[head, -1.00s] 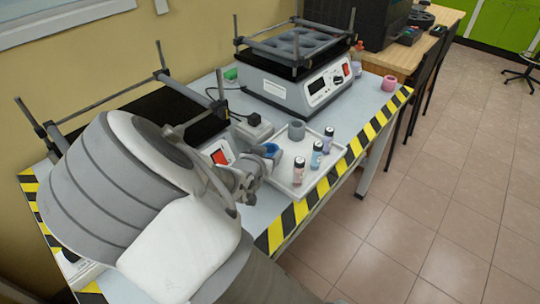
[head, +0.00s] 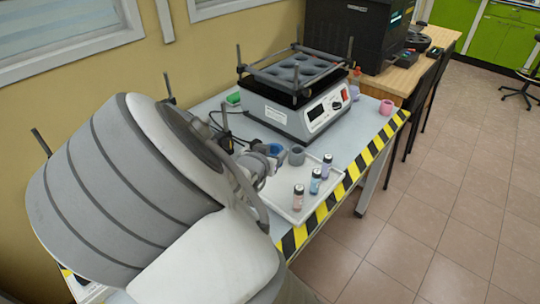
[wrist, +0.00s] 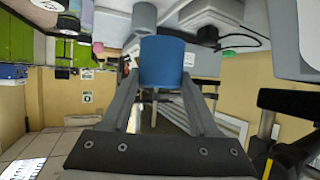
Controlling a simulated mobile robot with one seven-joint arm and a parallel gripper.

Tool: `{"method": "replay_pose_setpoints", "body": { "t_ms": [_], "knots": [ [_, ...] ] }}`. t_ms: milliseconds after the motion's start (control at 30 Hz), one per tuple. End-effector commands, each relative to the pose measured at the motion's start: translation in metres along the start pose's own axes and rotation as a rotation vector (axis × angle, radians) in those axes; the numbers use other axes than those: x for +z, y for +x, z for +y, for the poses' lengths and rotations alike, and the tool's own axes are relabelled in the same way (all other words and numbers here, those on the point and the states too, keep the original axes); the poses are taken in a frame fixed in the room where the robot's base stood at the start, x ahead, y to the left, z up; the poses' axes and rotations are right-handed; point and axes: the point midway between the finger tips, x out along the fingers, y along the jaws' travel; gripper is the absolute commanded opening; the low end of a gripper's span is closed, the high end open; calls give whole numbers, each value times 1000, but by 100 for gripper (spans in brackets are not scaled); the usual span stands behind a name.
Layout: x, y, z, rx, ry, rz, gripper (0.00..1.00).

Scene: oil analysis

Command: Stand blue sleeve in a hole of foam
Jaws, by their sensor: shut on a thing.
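The blue sleeve (wrist: 162,60) is between the two fingers of my gripper (wrist: 161,80) in the wrist view. In the head view the blue sleeve (head: 276,149) shows at the end of my gripper (head: 268,157), above the back edge of the white tray. My gripper is shut on it. The dark grey foam (head: 298,72) with several round holes lies on top of the shaker, behind and to the right of the sleeve. No sleeve can be made out in its holes. My arm hides the left part of the table.
The shaker (head: 300,110) has a rod frame with upright posts around the foam. The white tray (head: 288,205) holds a grey sleeve (head: 296,156) and several small capped vials (head: 315,180). A pink cup (head: 386,107) stands at the table's right end.

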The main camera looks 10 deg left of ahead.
Motion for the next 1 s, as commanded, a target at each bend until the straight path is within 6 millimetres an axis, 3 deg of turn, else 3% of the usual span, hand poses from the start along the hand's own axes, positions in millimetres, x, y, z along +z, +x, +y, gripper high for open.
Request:
{"method": "replay_pose_setpoints", "body": {
  "t_ms": [533,800,1000],
  "knots": [
    [-43,39,125,38,18,-2,10],
    [-46,46,186,-3,-2,-5,10],
    [-37,38,226,-62,-31,-7,10]
  ]
}}
